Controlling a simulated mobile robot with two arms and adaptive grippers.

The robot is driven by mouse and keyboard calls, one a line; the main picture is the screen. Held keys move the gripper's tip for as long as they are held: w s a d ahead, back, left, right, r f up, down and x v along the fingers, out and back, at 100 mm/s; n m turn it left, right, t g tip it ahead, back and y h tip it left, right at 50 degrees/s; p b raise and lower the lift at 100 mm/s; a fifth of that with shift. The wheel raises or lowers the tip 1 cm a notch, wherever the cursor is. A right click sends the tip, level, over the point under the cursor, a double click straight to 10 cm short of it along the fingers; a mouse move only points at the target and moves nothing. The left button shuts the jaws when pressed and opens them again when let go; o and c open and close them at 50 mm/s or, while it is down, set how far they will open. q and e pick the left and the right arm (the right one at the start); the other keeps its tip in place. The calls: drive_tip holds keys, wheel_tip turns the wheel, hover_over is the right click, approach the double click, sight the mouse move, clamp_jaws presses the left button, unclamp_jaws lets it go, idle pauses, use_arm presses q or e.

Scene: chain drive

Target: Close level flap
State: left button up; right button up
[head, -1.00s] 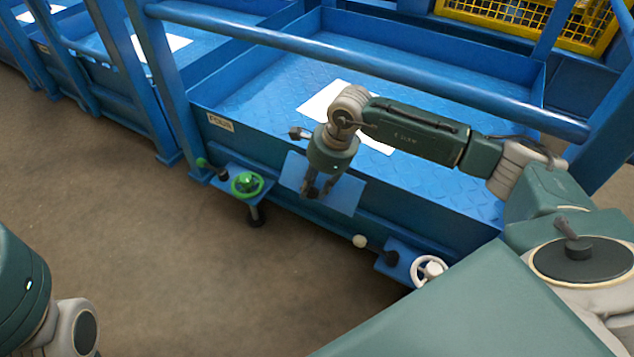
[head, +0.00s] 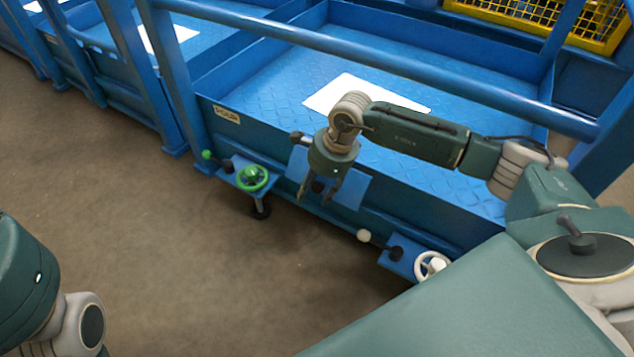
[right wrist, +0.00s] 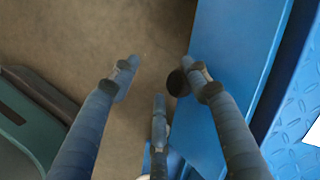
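A blue rectangular panel (head: 352,189), which looks like the flap, is on the front side of the blue platform between a green and a white handwheel. Its exact tilt is hard to tell. My right gripper (head: 318,200) is over the panel's front, fingers pointing down, open and empty. A dark round knob (head: 318,187) shows between its fingers in the head view. In the right wrist view the fingers (right wrist: 155,90) are spread, and the knob (right wrist: 177,83) is close beside the right finger; contact is unclear. My left gripper is out of view.
A blue rail (head: 390,63) crosses above the platform. The brown floor (head: 190,270) in front is clear.

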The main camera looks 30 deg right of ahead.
drive_tip(key=shift+d, duration=0.35)
drive_tip(key=shift+d+r, duration=0.1)
drive_tip(key=shift+d, duration=0.2)
